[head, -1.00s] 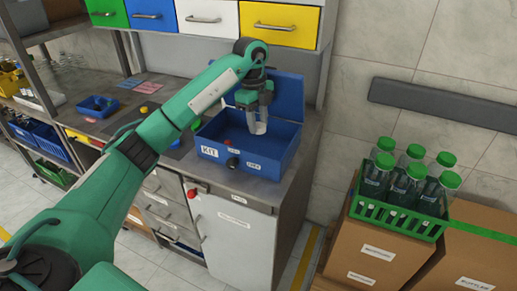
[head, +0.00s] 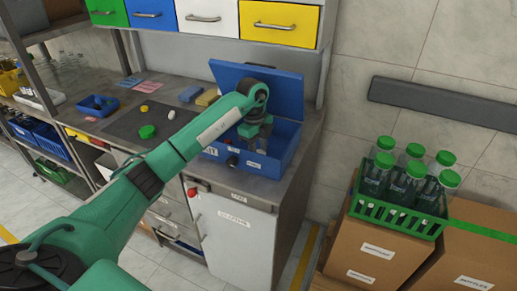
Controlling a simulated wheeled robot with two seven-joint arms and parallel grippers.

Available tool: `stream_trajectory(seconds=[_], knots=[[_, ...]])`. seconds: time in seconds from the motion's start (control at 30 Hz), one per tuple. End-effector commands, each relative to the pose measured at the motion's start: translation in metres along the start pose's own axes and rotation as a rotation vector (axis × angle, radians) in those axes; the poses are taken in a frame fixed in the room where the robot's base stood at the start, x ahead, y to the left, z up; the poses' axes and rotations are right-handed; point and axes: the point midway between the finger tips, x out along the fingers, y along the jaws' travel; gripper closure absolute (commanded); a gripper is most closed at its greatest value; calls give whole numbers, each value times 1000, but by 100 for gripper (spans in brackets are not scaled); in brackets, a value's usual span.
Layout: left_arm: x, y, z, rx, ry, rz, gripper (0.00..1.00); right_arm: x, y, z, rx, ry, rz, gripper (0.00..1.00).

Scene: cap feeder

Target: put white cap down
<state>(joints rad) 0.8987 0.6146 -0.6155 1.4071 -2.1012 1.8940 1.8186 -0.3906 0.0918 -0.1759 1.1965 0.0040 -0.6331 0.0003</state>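My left gripper (head: 254,147) points down inside the open blue kit box (head: 270,166) on the right end of the bench. I cannot make out whether its fingers are apart or closed, and I see no white cap between them. The box's near wall and my own arm hide part of its inside. A small white piece (head: 171,114), perhaps a white cap, lies on the dark mat (head: 122,127), left of my arm. A green cap (head: 147,132) and a small yellow piece (head: 144,109) lie on the same mat. My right gripper is not in view.
The raised blue lid (head: 285,92) stands behind the box. A blue tray (head: 97,106) sits at the left of the bench. Drawers (head: 277,24) hang above. A green crate (head: 392,216) of green-capped bottles stands on cartons at the right.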

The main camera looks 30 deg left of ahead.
Motion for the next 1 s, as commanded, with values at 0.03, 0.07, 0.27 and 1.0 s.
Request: stream_trajectory(seconds=[0.03, 0.07, 0.27, 1.0], knots=[[0, 0, 0, 0, 0, 0, 86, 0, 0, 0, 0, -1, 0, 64], [1, 0, 0, 0, 0, 0, 86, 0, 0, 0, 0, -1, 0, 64], [3, 0, 1, -1, 0, 0, 43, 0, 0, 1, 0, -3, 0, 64], [-63, -1, 0, -1, 0, -3, 43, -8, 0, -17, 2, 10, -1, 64]])
